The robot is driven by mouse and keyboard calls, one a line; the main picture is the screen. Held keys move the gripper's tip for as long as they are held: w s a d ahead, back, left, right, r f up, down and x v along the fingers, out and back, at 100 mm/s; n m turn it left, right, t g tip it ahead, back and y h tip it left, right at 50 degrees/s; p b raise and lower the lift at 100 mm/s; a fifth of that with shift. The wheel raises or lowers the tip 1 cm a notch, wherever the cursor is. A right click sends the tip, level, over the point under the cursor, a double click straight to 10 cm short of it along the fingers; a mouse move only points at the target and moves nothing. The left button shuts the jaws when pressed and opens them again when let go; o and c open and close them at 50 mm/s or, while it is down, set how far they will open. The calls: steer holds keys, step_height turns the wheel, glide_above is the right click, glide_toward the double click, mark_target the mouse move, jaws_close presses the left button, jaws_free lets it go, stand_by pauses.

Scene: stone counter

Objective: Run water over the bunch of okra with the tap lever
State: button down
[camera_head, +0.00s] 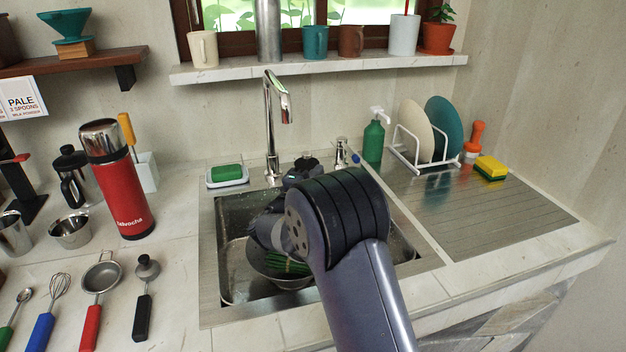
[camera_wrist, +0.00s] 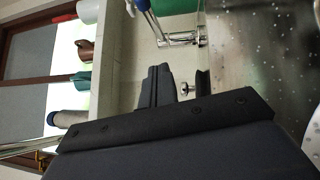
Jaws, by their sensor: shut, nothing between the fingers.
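The bunch of okra (camera_head: 288,264) lies green in a metal bowl (camera_head: 262,264) inside the sink, partly hidden by my arm. The chrome tap spout (camera_head: 279,97) rises behind the sink and arches over it; no water stream shows. A chrome fitting that looks like the tap lever (camera_head: 341,153) stands right of the spout at the back edge. It seems to show also in the wrist view (camera_wrist: 185,40). My gripper (camera_wrist: 160,85) is shut and empty, close to the sink's back edge, with a small metal knob (camera_wrist: 187,90) near its tips. I cannot tell whether they touch.
A green soap bottle (camera_head: 374,139) and a dish rack (camera_head: 418,150) with plates stand right of the fitting. A green soap bar on a dish (camera_head: 227,182) sits left of the spout. The windowsill (camera_head: 320,67) with mugs runs above. The drainboard (camera_head: 480,212) is mostly clear.

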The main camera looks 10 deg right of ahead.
steer(key=w+d+r, duration=0.1)
steer(key=w+d, duration=0.3)
steer(key=d, duration=0.2)
steer(key=shift+w+d+r+p, duration=0.25)
steer(key=shift+w+d+p, duration=0.05)
steer(key=shift+d+p, duration=0.1)
steer(key=shift+d+f+b, duration=0.1)
steer(key=shift+f+b, duration=0.05)
steer(key=shift+b, duration=0.2)
